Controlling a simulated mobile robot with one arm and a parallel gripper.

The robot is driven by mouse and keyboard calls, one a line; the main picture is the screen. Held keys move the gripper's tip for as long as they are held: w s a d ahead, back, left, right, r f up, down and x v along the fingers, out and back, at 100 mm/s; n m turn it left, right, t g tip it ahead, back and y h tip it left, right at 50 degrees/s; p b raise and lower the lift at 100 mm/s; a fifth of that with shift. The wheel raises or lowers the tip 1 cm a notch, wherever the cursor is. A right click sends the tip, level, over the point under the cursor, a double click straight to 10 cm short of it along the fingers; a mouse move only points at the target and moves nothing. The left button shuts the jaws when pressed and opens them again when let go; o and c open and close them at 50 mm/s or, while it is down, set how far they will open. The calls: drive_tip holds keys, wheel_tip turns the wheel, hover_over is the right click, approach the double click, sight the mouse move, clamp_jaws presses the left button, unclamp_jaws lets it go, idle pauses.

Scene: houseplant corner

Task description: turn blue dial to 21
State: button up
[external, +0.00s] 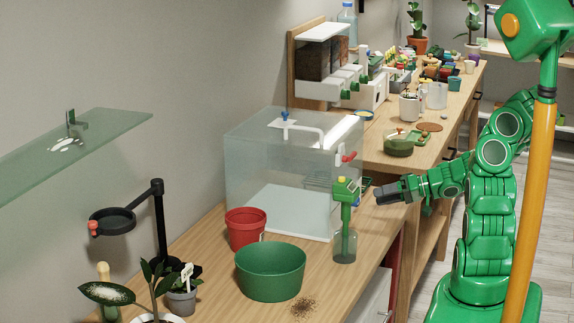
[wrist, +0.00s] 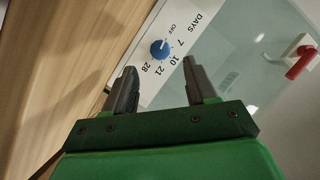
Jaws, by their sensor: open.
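The blue dial (wrist: 159,50) sits on a white panel in the wrist view, marked DAYS with OFF, 7, 10, 21 and 28 around it. Its pale pointer mark seems to face OFF. My gripper (wrist: 158,74) is open and empty, and the dial shows between and beyond its fingertips, apparently apart from them. In the external view my gripper (external: 382,195) is to the right of the clear tank (external: 262,165). I cannot make out the dial there.
A red handle (wrist: 301,64) on the clear wall lies right of the dial. In the external view a green-topped bottle (external: 345,244) stands close left of my gripper. A green bowl (external: 270,275) and red pot (external: 243,232) stand on the wooden bench. A second bench behind is crowded.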

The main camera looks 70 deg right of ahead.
drive_tip(key=shift+x, duration=2.85)
drive_tip(key=shift+c, duration=0.4)
clamp_jaws()
